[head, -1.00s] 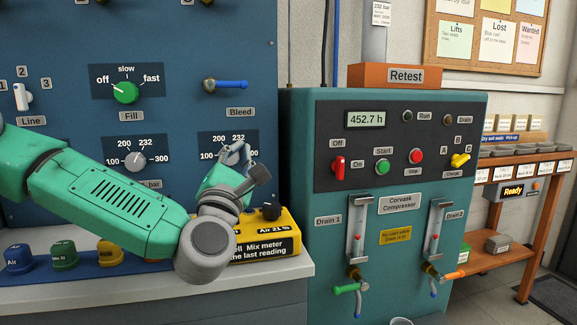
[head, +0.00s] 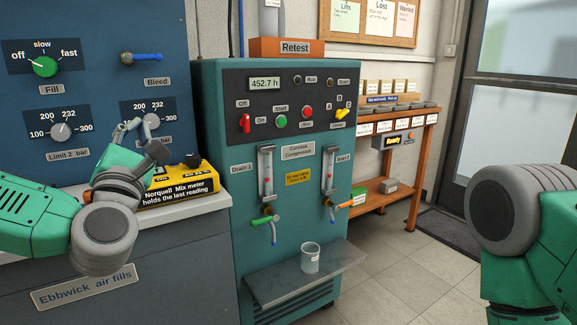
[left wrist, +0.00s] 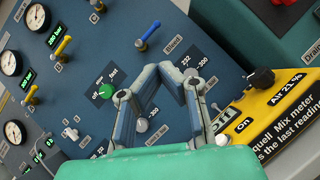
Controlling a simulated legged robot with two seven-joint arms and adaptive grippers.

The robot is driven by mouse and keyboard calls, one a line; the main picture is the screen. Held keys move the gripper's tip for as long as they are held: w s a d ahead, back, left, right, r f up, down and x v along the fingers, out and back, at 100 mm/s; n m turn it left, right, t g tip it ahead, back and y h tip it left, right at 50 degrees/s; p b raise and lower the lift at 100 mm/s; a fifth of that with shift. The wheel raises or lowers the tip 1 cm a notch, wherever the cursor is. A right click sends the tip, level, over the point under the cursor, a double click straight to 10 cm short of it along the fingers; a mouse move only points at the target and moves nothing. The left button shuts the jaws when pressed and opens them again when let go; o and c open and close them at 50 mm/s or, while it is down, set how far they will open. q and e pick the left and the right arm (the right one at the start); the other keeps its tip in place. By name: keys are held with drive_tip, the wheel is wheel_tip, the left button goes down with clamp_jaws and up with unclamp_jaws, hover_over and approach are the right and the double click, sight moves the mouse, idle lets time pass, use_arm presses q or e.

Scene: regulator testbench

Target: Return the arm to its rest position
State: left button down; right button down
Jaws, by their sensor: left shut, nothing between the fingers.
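My left gripper (head: 130,126) is in front of the blue panel (head: 95,85), near the right-hand limit knob (head: 151,121) and just above and left of the yellow Mix meter (head: 185,187). It is shut with nothing held. In the left wrist view its fingers (left wrist: 158,72) stand in front of the panel, and a pale knob (left wrist: 142,125) shows between them. I cannot tell whether it touches the panel. My right arm (head: 530,230) shows at the right edge of the head view. Its gripper is out of view.
The teal compressor (head: 217,140) stands right of the bench, with a clear cup (head: 310,257) on its front shelf (head: 268,285). A wooden rack (head: 415,170) stands behind. Open floor (head: 400,275) lies right of the compressor.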

use_arm(q)
drive_tip(key=s+d+f+m+g+h, duration=0.1)
drive_tip(key=d+f+m+g+h, duration=0.25)
drive_tip(key=f+m, duration=0.45)
drive_tip(key=s+d+f+m+g+h, duration=0.1)
drive_tip(key=d+f+m+g+h, duration=0.25)
drive_tip(key=f, duration=0.85)
drive_tip(key=s+d+f+m+g, duration=0.1)
drive_tip(key=s+f+m+g, duration=0.2)
drive_tip(key=f, duration=0.4)
drive_tip(key=s+d+f+m+g+h, duration=0.1)
drive_tip(key=s+f+m, duration=0.2)
drive_tip(key=s+f, duration=0.3)
drive_tip(key=s+d+f+m+g, duration=0.1)
drive_tip(key=s+f+m+g, duration=0.2)
drive_tip(key=f, duration=0.5)
drive_tip(key=s+a+f+m+g+y, duration=0.2)
drive_tip(key=s+a+f+m+g, duration=0.3)
drive_tip(key=s, duration=0.6)
drive_tip(key=s+a+f+m+g+y, duration=0.25)
drive_tip(key=s+a+f+m, duration=0.35)
drive_tip(key=s, duration=0.6)
wheel_tip(320, 180, up, 13)
drive_tip(key=n+p, duration=0.1)
drive_tip(key=p, duration=1.3)
drive_tip(key=shift+w+a+g, duration=0.3)
drive_tip(key=shift+a+g, duration=0.05)
drive_tip(key=shift+a, duration=0.1)
drive_tip(key=shift+h, duration=0.25)
